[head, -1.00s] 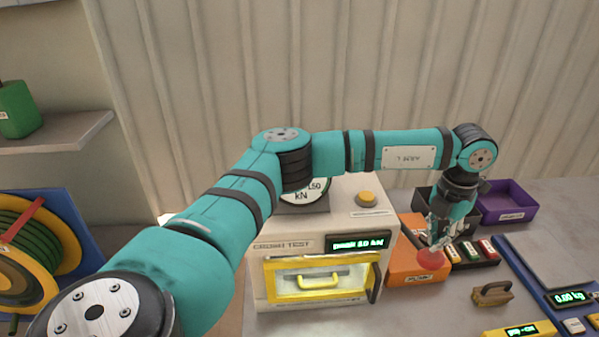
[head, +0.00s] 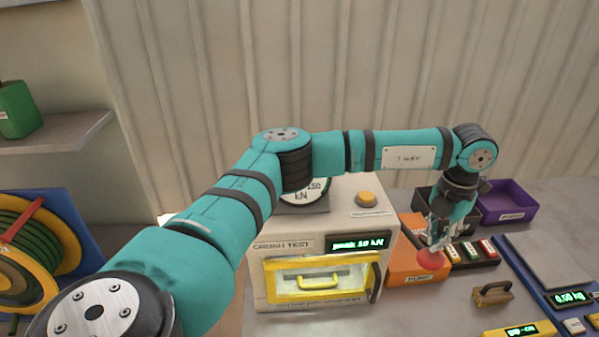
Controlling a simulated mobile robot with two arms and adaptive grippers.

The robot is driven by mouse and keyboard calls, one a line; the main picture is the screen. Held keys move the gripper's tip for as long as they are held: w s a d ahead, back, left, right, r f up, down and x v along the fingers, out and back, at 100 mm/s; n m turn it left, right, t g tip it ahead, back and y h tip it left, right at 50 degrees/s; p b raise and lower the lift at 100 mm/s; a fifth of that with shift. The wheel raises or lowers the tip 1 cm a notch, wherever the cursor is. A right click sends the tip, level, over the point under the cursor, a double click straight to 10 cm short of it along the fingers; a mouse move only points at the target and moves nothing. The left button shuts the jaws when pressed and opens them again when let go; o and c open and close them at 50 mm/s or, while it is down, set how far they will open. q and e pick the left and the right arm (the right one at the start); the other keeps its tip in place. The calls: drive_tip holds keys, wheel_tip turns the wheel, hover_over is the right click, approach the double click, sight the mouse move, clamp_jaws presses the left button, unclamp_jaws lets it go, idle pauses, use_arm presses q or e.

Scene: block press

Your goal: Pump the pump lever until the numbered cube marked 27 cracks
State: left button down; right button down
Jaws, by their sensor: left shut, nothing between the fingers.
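The orange pump (head: 405,262) stands on the bench to the right of the crush test press (head: 262,283). The pump lever shows as a red knob (head: 431,261) at the pump's right side; the rest of it is hidden. My left gripper (head: 433,246) is shut and empty, its fingertips right at the top of the red knob. I cannot tell whether they touch. The press display (head: 358,243) appears to read "peak 10 kN". The cube marked 27 cannot be made out. My right gripper is not in view.
A yellow button (head: 366,199) and a partly hidden kN gauge (head: 305,192) are on top of the press. A purple bin (head: 508,204) stands behind the gripper. My left arm crosses above the press.

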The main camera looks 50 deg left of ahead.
sight(427, 264)
use_arm(q)
drive_tip(key=shift+f, duration=0.15)
wheel_tip(427, 264, down, 10)
drive_tip(key=b, duration=0.7)
drive_tip(key=shift+r+p, duration=0.35)
drive_tip(key=shift+r, duration=0.35)
wheel_tip(427, 264, up, 12)
drive_tip(key=p, duration=0.6)
drive_tip(key=shift+r, duration=0.25)
